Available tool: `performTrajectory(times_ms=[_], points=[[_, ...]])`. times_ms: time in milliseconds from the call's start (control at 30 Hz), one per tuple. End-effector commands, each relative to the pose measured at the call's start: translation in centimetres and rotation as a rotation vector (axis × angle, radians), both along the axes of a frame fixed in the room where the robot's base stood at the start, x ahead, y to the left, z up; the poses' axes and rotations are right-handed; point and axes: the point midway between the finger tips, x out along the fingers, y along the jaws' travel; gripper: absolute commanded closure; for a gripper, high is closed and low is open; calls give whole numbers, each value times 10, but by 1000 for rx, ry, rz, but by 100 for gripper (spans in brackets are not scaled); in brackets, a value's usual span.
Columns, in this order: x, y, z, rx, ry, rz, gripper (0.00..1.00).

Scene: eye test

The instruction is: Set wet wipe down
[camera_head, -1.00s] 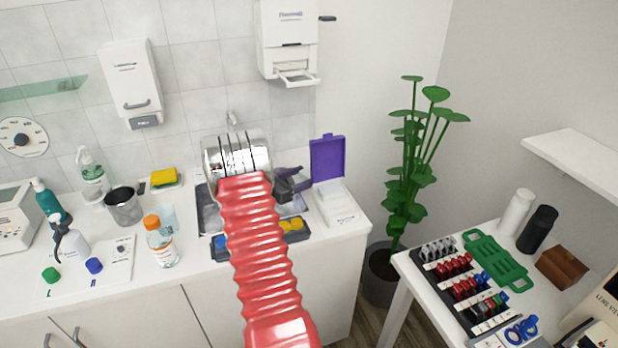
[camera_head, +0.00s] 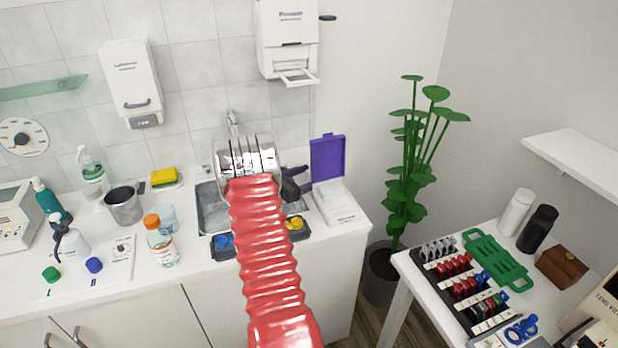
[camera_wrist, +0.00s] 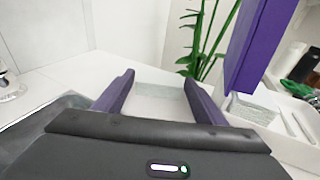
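My gripper (camera_head: 306,182) is over the counter at the right end of the sink, just left of the wipes box. In the wrist view the two purple fingers of my gripper (camera_wrist: 158,84) stand wide apart. A pale, speckled patch shows in the gap between them; I cannot tell whether it is a wipe or a surface behind. No wet wipe can be made out clearly in the head view. The white wipes box (camera_head: 338,207) has its purple lid (camera_head: 328,156) standing open; the lid (camera_wrist: 258,40) also shows close at the right in the wrist view.
The sink (camera_head: 212,212) holds or borders a dark tray with blue and yellow pieces. An orange-capped bottle (camera_head: 161,245), a metal cup (camera_head: 123,206) and a yellow sponge (camera_head: 164,176) stand to its left. A plant (camera_head: 408,170) and a rack table (camera_head: 455,285) are at the right.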

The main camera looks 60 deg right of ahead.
Motion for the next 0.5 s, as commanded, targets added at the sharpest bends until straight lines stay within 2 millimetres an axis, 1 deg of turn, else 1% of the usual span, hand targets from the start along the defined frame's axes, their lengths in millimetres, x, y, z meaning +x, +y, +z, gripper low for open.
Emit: performTrajectory(times_ms=[167,267,367,500], points=[[0,0,3,0,-1,0,36],[3,7,3,1,-1,1,36],[9,17,5,1,-1,3,36],[18,38,9,-1,-1,3,36]])
